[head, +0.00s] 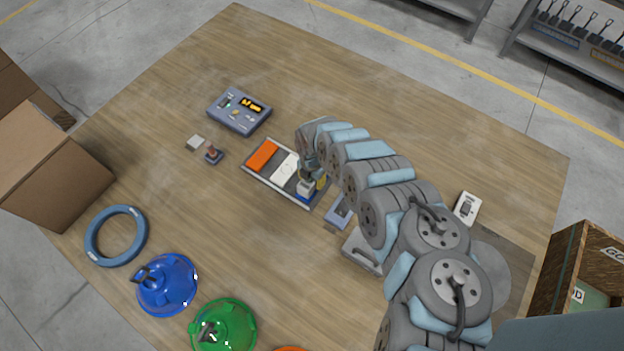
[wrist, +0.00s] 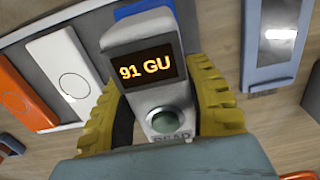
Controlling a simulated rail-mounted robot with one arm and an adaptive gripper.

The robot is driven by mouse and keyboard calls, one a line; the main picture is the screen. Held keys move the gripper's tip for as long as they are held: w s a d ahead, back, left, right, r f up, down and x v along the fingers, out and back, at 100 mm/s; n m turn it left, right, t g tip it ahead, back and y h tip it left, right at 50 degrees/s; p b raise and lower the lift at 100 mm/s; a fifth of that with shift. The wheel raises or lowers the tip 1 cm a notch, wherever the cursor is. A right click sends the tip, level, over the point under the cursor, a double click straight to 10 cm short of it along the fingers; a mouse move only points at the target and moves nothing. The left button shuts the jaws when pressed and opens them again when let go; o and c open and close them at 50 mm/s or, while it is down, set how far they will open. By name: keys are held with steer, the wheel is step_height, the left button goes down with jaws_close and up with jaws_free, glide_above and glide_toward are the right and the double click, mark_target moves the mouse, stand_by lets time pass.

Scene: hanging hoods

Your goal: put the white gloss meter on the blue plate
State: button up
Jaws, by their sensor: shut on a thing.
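The white gloss meter (head: 306,187) is held between my gripper's yellow fingers (head: 315,182). In the wrist view the meter (wrist: 145,65) shows "91 GU" on its dark screen and has a round greenish button below. My gripper (wrist: 162,105) is shut on its sides.
The orange plate (head: 262,155) and white plate (head: 285,167) lie in the same tray. A grey-blue device (head: 339,210) is close to the tray's right. A grey-blue case (head: 239,111) and small stamp-like object (head: 213,156) lie left. Blue (head: 167,285) and green (head: 225,328) hoods stand front left.

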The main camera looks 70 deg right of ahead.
steer(key=shift+f+b, duration=0.3)
steer(key=shift+f, duration=0.05)
steer(key=o, duration=1.3)
steer(key=shift+w+d+r, duration=0.1)
steer(key=shift+d+r, duration=0.05)
steer(key=shift+r, duration=5.85)
